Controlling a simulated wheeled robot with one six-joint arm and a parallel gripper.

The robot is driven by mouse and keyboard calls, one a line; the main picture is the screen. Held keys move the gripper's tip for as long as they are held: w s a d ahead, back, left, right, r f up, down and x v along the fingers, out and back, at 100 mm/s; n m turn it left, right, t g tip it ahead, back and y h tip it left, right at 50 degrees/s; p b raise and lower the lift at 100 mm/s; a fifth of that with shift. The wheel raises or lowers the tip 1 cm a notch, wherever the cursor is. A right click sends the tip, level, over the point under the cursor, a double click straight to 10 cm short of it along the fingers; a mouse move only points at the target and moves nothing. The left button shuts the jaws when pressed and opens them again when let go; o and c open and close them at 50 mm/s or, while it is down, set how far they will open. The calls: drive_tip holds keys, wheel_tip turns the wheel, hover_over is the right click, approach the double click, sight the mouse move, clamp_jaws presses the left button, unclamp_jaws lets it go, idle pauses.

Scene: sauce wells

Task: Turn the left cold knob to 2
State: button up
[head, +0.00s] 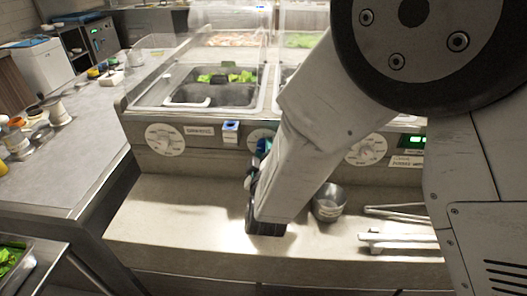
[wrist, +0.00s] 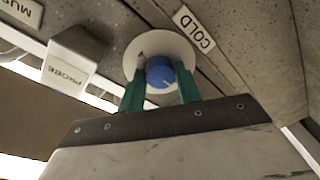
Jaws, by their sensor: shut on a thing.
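The left cold knob is a blue knob (wrist: 161,73) on a round white dial, under a label reading COLD (wrist: 194,29) in the wrist view. My gripper (wrist: 160,88) has its two green fingers on either side of the blue knob and is shut on it. A pale pointer line shows on the knob face, but the dial numbers cannot be read. In the head view my gripper (head: 263,150) reaches the front panel, and my arm hides most of the dial (head: 258,138) there.
A white box labelled PROBE (wrist: 75,65) sits beside the dial; in the head view it is a blue-and-white block (head: 230,131). Another dial (head: 165,139) is at left and one (head: 366,149) at right.

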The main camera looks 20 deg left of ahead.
drive_tip(key=m, duration=0.4)
drive_tip(key=shift+f+m, duration=0.1)
drive_tip(key=shift+m, duration=0.3)
drive_tip(key=m+t, duration=0.1)
drive_tip(key=m, duration=0.3)
drive_tip(key=shift+s+a+f+m, duration=0.1)
drive_tip(key=shift+m, duration=0.3)
drive_tip(key=m, duration=0.4)
drive_tip(key=shift+m+h, duration=0.3)
drive_tip(key=shift+m, duration=0.1)
drive_tip(key=shift+a+m+h, duration=0.1)
drive_tip(key=shift+m+h, duration=0.2)
drive_tip(key=shift+m, duration=1.7)
drive_tip(key=o, duration=1)
drive_tip(key=shift+c, duration=0.2)
